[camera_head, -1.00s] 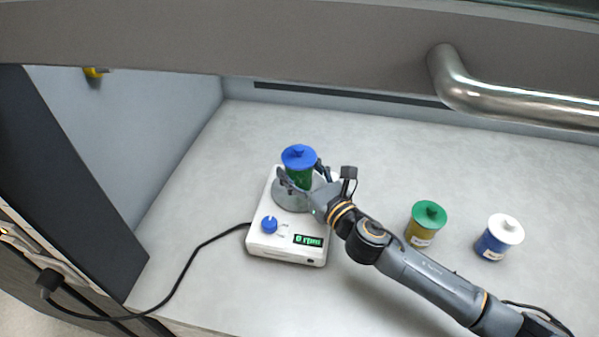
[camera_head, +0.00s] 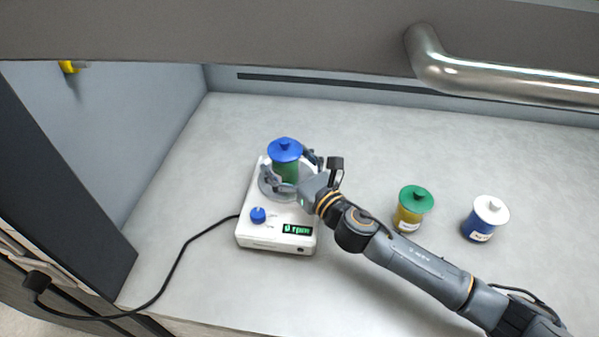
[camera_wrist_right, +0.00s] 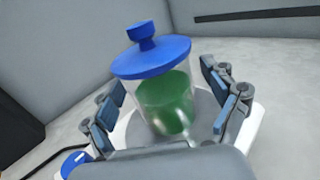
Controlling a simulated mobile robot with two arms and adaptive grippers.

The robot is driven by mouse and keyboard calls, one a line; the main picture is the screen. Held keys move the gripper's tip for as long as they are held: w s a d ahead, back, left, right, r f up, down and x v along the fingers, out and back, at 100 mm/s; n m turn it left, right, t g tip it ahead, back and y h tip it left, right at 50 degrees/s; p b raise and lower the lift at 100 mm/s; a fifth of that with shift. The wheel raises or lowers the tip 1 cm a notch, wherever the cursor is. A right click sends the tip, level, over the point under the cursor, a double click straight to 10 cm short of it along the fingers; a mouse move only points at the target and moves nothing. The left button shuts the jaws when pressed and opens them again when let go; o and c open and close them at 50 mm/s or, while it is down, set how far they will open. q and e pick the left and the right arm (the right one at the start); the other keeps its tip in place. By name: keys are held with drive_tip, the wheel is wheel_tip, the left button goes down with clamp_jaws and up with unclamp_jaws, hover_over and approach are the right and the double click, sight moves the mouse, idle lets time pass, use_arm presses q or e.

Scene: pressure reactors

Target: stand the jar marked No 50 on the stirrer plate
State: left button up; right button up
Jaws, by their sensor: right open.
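A jar with a blue lid and green contents (camera_head: 286,170) stands upright on the round grey top of the white stirrer plate (camera_head: 254,233). No marking on this jar can be read. My right gripper (camera_head: 292,172) is open around the jar. In the right wrist view the jar (camera_wrist_right: 165,100) stands between the two spread fingers (camera_wrist_right: 168,105), with a gap visible on each side. My left gripper is not in view.
A green-lidded jar with yellow contents (camera_head: 409,217) and a white-lidded blue jar (camera_head: 480,225) stand to the right. A black cable (camera_head: 183,250) runs left from the stirrer plate. A metal handle bar (camera_head: 500,79) crosses the upper right.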

drive_tip(key=b+v, duration=0.1)
drive_tip(key=v, duration=1)
drive_tip(key=shift+f+b, duration=0.15)
drive_tip(key=shift+b, duration=0.15)
drive_tip(key=shift+s+d, duration=0.25)
drive_tip(key=shift+s, duration=0.1)
